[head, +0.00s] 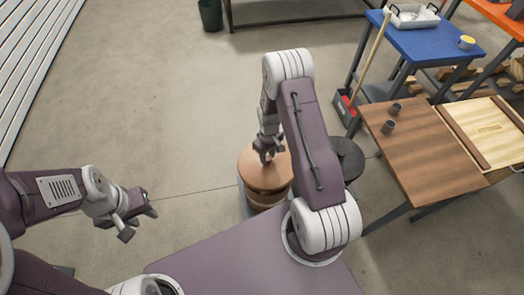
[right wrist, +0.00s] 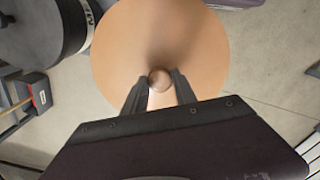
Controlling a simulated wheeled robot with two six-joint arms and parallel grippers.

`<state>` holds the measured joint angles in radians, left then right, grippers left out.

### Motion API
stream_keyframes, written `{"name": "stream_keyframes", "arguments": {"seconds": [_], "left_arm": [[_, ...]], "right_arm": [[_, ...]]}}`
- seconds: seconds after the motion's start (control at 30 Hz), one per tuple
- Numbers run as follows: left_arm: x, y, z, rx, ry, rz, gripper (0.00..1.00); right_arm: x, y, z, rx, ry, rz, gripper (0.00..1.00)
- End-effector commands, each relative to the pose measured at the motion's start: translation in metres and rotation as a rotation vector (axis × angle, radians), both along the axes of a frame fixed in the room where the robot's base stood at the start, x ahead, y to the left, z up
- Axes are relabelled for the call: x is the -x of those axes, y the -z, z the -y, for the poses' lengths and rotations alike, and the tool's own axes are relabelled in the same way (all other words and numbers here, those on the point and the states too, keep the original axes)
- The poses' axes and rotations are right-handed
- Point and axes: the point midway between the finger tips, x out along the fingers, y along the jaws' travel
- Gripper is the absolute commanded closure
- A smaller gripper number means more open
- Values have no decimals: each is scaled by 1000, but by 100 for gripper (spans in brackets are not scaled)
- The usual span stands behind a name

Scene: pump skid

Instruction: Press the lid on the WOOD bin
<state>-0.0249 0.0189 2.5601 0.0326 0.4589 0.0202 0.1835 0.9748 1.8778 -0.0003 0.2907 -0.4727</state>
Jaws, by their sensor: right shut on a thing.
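A tan round lid (head: 255,165) with a small round knob (right wrist: 159,80) is over the brown wooden bin (head: 266,200), just in front of my base. My right gripper (head: 268,155) points down at the middle of the lid and is shut on the knob. In the right wrist view the lid (right wrist: 195,45) fills the middle and hides the bin beneath. The lid looks level and in line with the bin; I cannot tell whether it is fully seated. My left gripper (head: 140,219) is open and empty, well to the left over the floor.
A dark grey bin (head: 348,160) stands close to the right, partly behind my right arm; its band (right wrist: 88,25) carries lettering. A brown table (head: 425,160) with two cups is farther right. A blue table (head: 420,40) stands behind. Floor at left is clear.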

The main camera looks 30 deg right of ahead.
Motion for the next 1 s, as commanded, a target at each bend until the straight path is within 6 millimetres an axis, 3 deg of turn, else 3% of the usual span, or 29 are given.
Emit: {"name": "stream_keyframes", "arguments": {"seconds": [0.27,0.63,0.8,1.0], "left_arm": [[0,7,0,0,0,0,64],[0,44,0,0,0,0,64],[0,53,0,0,0,0,64],[0,53,0,0,0,0,64]], "right_arm": [[-1,7,1,1,2,1,100],[-1,48,1,0,2,2,100],[-1,62,1,0,2,2,100],[-1,63,1,0,2,2,100]]}}
